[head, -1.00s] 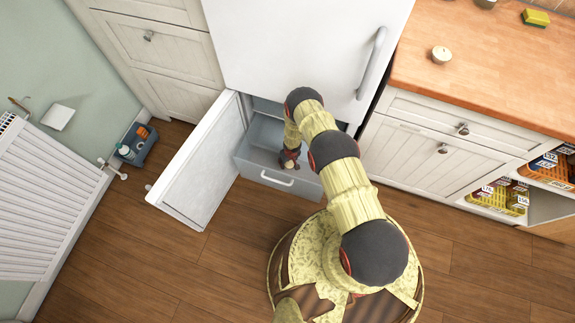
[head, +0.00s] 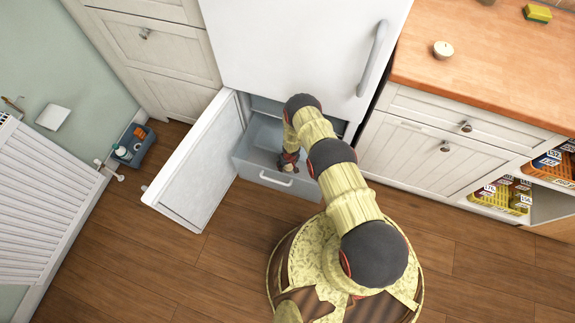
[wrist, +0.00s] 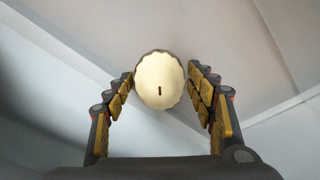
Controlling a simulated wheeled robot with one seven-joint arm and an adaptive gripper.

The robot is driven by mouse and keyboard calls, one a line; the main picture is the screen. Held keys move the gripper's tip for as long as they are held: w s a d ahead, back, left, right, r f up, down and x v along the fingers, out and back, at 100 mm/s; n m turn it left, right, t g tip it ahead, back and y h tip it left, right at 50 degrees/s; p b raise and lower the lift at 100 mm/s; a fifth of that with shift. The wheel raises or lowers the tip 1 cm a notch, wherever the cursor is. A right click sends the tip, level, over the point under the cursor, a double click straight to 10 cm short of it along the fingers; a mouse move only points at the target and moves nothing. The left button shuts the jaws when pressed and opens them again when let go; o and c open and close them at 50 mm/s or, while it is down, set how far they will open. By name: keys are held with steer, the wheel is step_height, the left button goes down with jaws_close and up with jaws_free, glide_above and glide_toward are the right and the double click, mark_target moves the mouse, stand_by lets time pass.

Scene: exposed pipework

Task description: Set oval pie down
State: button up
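The oval pie (wrist: 160,82) is pale cream with a scalloped brown edge and a small dark slit in its top. In the wrist view it sits between the fingertips of my gripper (wrist: 160,76), which meet its left and right edges. A pale grey surface lies behind it; whether the pie touches that surface cannot be told. In the head view my gripper (head: 288,167) reaches down into the open grey drawer (head: 262,135) at the bottom of the white fridge (head: 300,45). The pie is hidden there by my arm.
The fridge's lower door (head: 200,165) stands open left of the drawer. A wooden counter (head: 480,65) with a small white round item (head: 442,50) is at the right. A blue caddy (head: 134,145) stands on the floor at the left. The floor before the drawer is clear.

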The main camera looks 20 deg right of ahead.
mark_target(289, 167)
steer(key=shift+o, duration=0.6)
steer(key=shift+r, duration=0.1)
step_height(289, 167, up, 12)
steer(key=s+p, duration=0.1)
steer(key=p, duration=0.7)
steer(key=shift+s+p, duration=0.3)
steer(key=shift+s, duration=0.1)
steer(key=shift+d, duration=0.1)
